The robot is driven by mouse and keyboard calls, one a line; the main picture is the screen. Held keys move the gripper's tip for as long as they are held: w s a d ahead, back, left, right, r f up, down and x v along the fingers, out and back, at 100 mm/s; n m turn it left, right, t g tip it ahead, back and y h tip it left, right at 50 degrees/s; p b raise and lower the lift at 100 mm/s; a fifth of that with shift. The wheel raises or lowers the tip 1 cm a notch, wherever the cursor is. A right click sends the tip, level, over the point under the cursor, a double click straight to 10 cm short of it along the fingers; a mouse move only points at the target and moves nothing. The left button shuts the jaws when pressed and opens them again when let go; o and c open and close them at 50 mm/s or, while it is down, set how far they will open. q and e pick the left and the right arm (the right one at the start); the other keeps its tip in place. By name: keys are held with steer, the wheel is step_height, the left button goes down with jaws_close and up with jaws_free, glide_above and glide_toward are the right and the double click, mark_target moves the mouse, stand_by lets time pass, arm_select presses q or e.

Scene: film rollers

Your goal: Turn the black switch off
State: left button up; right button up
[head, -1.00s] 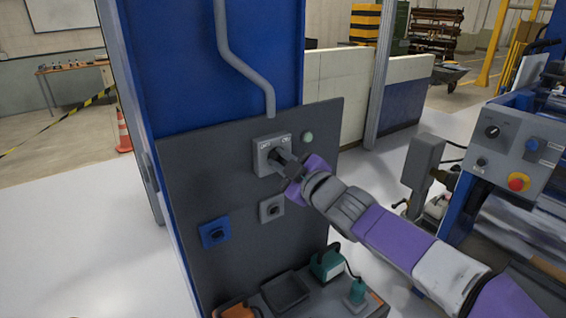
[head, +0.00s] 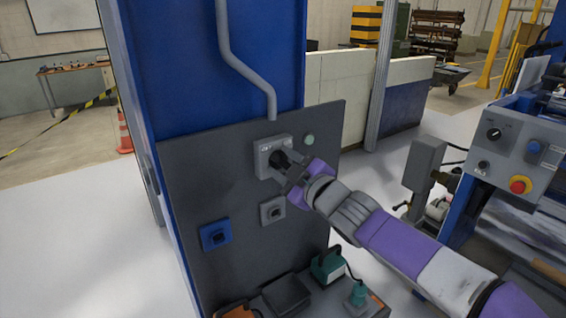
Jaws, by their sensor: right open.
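The black switch (head: 281,159) sits on a grey box (head: 264,148) near the top of a dark panel. Its knob is partly hidden by my right gripper (head: 287,168), and its exact angle is hard to tell. My right gripper is open, with its fingers at the front of the knob. I cannot tell whether the fingers touch it. My left gripper is not in view.
The dark panel (head: 190,165) also carries a round green light (head: 309,140), a blue switch (head: 216,234) and a grey switch (head: 271,210). A tray below holds a green tool (head: 328,265). A machine with control buttons (head: 520,185) stands at right.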

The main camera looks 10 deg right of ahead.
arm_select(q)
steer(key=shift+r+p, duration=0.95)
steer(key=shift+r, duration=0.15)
arm_select(e)
steer(key=v, duration=0.7)
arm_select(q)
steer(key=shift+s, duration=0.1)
